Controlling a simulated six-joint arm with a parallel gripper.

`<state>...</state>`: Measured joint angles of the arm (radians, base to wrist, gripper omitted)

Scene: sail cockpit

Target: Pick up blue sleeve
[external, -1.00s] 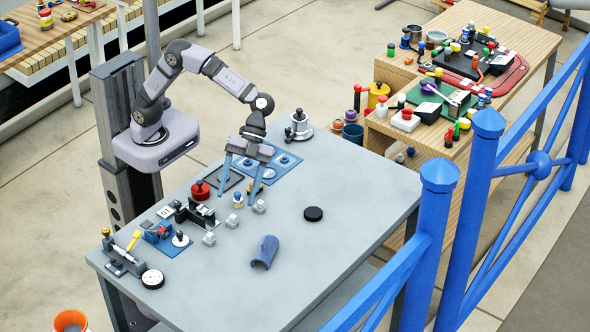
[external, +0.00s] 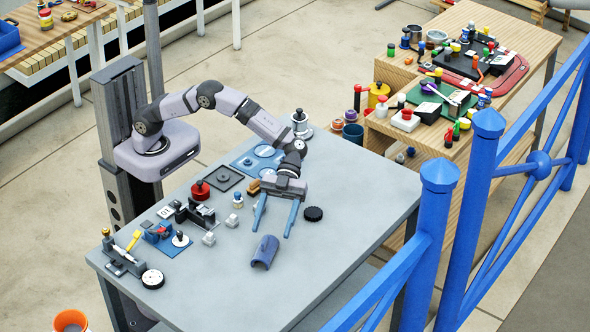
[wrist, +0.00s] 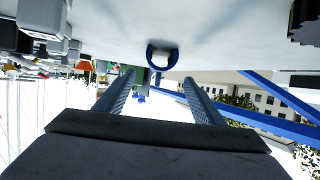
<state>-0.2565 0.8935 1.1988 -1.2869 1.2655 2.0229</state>
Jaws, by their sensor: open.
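The blue sleeve (external: 265,251) is a curved dark blue piece lying on the grey table near its front edge. In the wrist view the sleeve (wrist: 162,57) shows end-on as a U-shaped blue ring, ahead of the fingers and centred between them. My gripper (external: 275,220) is open and empty, with its two blue-grey fingers spread and pointing toward the sleeve. In the external view the fingertips are just behind the sleeve, apart from it. In the wrist view my gripper (wrist: 155,85) has one finger on each side.
A black round knob (external: 313,214) lies right of my gripper. Small grey blocks (external: 209,238), a red-topped part (external: 200,190) and blue plates (external: 258,160) stand to the left and behind. The grey table (external: 330,265) is clear around the sleeve. A blue railing (external: 430,240) stands beyond the table's right edge.

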